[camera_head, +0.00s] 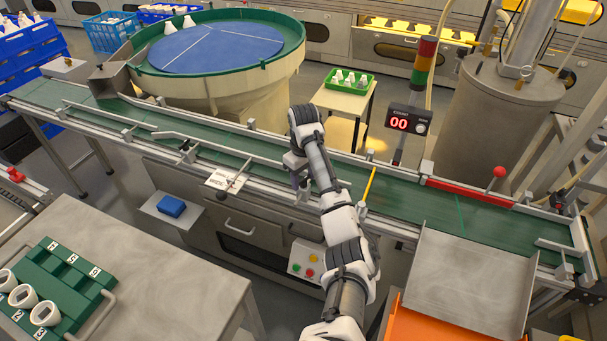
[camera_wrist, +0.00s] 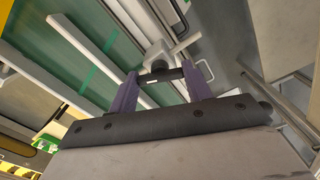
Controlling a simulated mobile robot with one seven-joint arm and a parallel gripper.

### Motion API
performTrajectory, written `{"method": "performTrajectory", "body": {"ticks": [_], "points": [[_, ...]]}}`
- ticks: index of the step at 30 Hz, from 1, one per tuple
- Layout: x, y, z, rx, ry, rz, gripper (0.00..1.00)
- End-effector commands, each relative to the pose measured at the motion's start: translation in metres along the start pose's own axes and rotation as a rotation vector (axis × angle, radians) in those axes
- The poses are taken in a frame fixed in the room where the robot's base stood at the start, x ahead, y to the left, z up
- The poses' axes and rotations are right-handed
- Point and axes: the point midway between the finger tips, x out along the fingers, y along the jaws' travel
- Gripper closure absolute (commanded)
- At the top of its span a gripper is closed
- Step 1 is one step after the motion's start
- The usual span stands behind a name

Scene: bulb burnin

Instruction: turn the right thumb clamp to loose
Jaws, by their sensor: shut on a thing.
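My gripper (camera_head: 298,178) reaches down at the near rail of the green conveyor, right of the middle. In the wrist view its two purple fingers (camera_wrist: 161,80) stand on either side of a dark bar, the right thumb clamp (camera_wrist: 160,73), and are shut on it. A light grey block and a rod of the clamp mount lie just beyond the fingertips. In the head view my arm mostly hides this clamp, so I cannot tell its turn angle there. The left thumb clamp (camera_head: 185,147), small and dark, sits further left on the rail.
The conveyor (camera_head: 400,195) runs across the view with guide rails (camera_head: 220,147). A white card (camera_head: 226,180) sits left of my gripper, a yellow bar (camera_head: 370,184) right of it. A counter (camera_head: 408,121) reads 00. A green rack (camera_head: 62,285) stands on the near-left table.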

Motion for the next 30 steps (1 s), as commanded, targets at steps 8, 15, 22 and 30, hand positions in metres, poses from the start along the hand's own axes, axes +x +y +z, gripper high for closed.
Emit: {"method": "performTrajectory", "body": {"ticks": [8,15,22,30], "points": [[-0.0016,0.0002,-0.0004,-0.222,0.003,0.0,0.74],[-0.0012,0.0003,-0.0004,-0.35,0.002,0.001,0.74],[-0.001,0.0003,-0.0005,-0.409,0.003,0.001,0.74],[-0.001,0.0002,-0.0006,-0.424,0.003,0.002,0.74]]}}
